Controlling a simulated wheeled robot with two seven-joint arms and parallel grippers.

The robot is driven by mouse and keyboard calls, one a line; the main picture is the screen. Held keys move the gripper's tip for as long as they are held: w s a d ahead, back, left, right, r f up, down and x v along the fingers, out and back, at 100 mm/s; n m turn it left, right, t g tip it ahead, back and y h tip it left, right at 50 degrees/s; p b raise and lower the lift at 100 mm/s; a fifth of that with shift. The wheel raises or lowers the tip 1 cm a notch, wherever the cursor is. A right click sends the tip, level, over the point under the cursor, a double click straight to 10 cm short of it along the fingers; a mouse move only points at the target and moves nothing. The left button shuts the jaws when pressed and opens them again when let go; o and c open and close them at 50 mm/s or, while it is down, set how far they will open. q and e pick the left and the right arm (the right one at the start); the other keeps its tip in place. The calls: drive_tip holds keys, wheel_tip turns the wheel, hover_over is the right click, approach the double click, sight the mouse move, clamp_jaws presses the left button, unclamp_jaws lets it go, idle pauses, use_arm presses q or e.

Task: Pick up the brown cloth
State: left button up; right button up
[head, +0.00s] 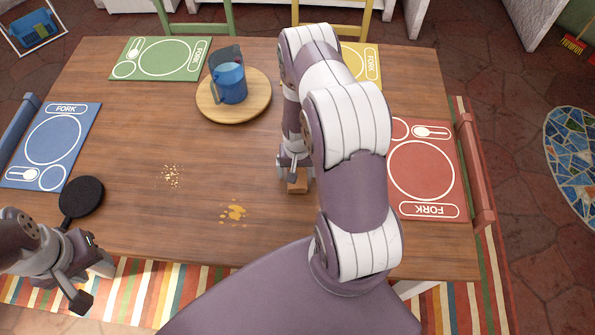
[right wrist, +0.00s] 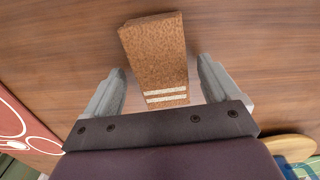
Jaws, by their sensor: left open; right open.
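The brown cloth (right wrist: 152,50) is a folded, thick rectangle with two cream stripes near one end. In the right wrist view it lies on the wooden table, its striped end between the fingers of my right gripper (right wrist: 160,88). There are gaps on both sides, so the gripper is open around that end. In the head view only a small part of the cloth (head: 297,187) shows, beneath the right gripper (head: 293,172); my right arm hides the rest. My left gripper (head: 88,286) is open and empty at the table's near left edge.
A dark round pan (head: 82,196) lies close to the left gripper. Crumbs (head: 171,177) and a yellow spill (head: 233,213) are on the table (head: 130,230). A blue pitcher (head: 232,84) stands on a round wooden board (head: 258,106). A red placemat (head: 420,168) lies right of my right arm.

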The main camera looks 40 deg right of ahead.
sight(297, 171)
drive_tip(key=shift+w+a, duration=0.1)
drive_tip(key=shift+a, duration=0.2)
drive_tip(key=shift+d+f, duration=0.1)
drive_tip(key=shift+d, duration=0.25)
drive_tip(key=c, duration=1.1)
drive_tip(key=shift+a, duration=0.2)
drive_tip(key=shift+c, duration=0.2)
drive_tip(key=shift+d+r, duration=0.1)
drive_tip(key=shift+r, duration=0.45)
wheel_tip(297, 171, up, 3)
drive_tip(key=shift+r+b, duration=0.1)
drive_tip(key=shift+b, duration=0.3)
drive_tip(key=s+a+r, duration=0.4)
drive_tip(key=s+r, duration=0.2)
drive_tip(key=s, duration=0.5)
drive_tip(key=shift+r, duration=0.4)
